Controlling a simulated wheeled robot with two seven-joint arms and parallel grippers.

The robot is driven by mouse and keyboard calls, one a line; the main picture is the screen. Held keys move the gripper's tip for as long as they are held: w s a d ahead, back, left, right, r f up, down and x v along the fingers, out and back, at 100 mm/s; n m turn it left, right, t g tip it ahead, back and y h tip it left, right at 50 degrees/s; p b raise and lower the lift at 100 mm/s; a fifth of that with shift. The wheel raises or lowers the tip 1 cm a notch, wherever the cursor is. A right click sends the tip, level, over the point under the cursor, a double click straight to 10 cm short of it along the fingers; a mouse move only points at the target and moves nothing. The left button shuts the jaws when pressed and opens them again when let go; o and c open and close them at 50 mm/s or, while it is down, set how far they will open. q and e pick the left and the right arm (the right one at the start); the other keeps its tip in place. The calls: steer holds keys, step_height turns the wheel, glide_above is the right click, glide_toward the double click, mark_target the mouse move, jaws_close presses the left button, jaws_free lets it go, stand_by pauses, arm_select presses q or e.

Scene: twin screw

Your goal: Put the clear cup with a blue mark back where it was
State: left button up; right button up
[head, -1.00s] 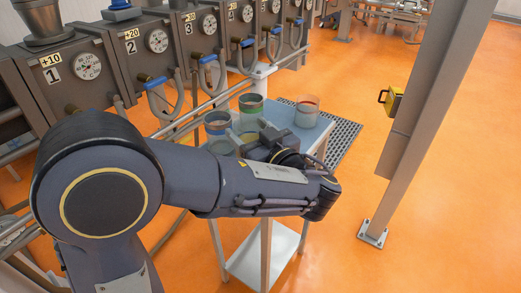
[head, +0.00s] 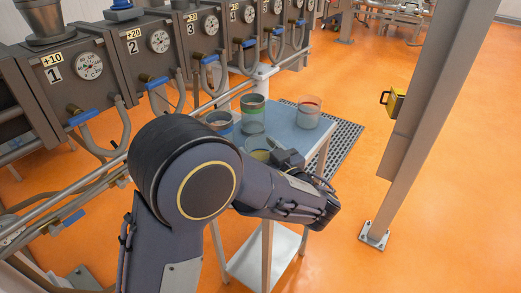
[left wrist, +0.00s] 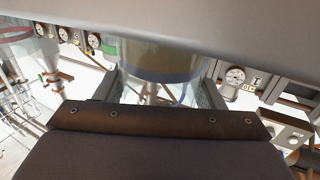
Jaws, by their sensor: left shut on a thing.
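In the left wrist view my left gripper (left wrist: 162,92) is shut on a clear cup with a blue band (left wrist: 165,74). The cup sits between the two fingers, and something yellowish shows in or through it. In the head view my left gripper (head: 287,152) is at the near side of a small grey-blue table (head: 290,135), partly hidden by my own wrist. A cup with a yellowish tint (head: 258,149) shows beside the fingers, its lower part behind my arm. I cannot tell there whether it is the held one. My right gripper is not in view.
A cup with a green band (head: 253,112), a cup with a red band (head: 307,112) and a dark-rimmed bluish cup (head: 219,121) stand on the table. Machines with gauges and hoses (head: 150,50) line the left. A post (head: 420,110) rises at the right.

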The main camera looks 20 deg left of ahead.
arm_select(q)
steer(key=shift+f, duration=0.15)
steer(key=o, duration=1)
steer(key=shift+o, duration=0.2)
steer(key=shift+r+p, duration=0.35)
steer(key=b+v, duration=0.1)
steer(key=v, duration=1.1)
steer(key=shift+f, duration=0.15)
steer(key=shift+s, duration=0.1)
